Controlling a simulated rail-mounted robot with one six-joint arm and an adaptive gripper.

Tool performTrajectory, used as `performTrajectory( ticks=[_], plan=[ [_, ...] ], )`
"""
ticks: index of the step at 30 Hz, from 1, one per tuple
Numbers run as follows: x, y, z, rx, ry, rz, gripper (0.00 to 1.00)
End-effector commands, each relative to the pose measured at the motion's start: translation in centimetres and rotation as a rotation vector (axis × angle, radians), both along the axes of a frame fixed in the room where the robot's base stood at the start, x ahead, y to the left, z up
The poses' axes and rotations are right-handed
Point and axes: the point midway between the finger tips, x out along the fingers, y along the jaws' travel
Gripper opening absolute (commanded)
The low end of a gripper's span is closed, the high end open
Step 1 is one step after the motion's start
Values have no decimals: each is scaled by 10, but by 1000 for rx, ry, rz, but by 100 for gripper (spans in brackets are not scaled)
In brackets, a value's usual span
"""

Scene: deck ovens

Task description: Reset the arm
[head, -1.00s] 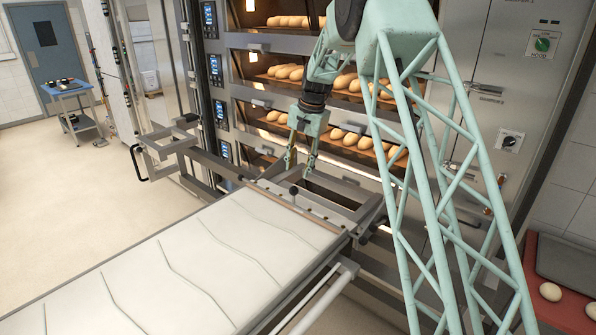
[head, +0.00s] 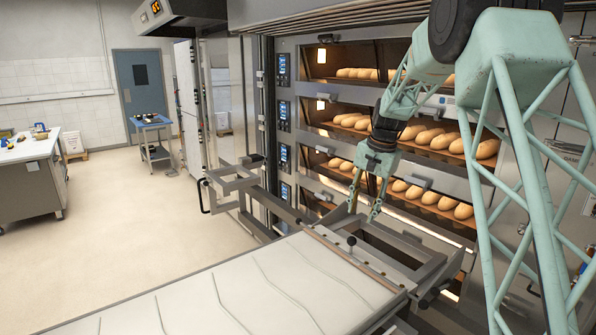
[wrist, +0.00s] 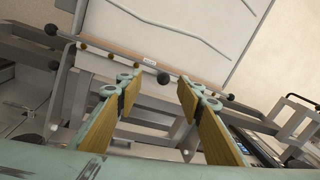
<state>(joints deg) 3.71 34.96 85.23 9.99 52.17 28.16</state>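My gripper (head: 364,212) hangs at the end of my pale green arm, in front of the lower oven decks and above the metal frame at the oven end of the loader. In the wrist view my gripper (wrist: 183,98) shows two fingers with wooden-looking pads, spread apart with nothing between them. Beyond the gap a dark round knob (wrist: 163,78) sits on the loader's end bar. The same kind of knob shows in the head view (head: 351,241). The fingers look apart from the knob, but the exact distance is unclear.
The loader's white belt (head: 235,290) fills the lower foreground. Its metal frame (head: 240,185) reaches toward the deck ovens, where loaves (head: 435,200) lie on several decks. A blue cart (head: 151,122) and a worktable (head: 30,148) stand at the left. The floor (head: 130,220) between is clear.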

Motion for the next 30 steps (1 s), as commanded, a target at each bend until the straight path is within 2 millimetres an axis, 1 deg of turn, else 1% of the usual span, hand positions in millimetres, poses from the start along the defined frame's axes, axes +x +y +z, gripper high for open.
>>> performTrajectory(
  ticks=[3,12,20,30],
  plan=[
    [-18,2,16,-8,-10,20,34],
    [-64,5,49,-29,-31,73,34],
    [-106,8,75,-47,-50,118,34],
    [-165,11,101,-71,-72,176,34]
  ],
)
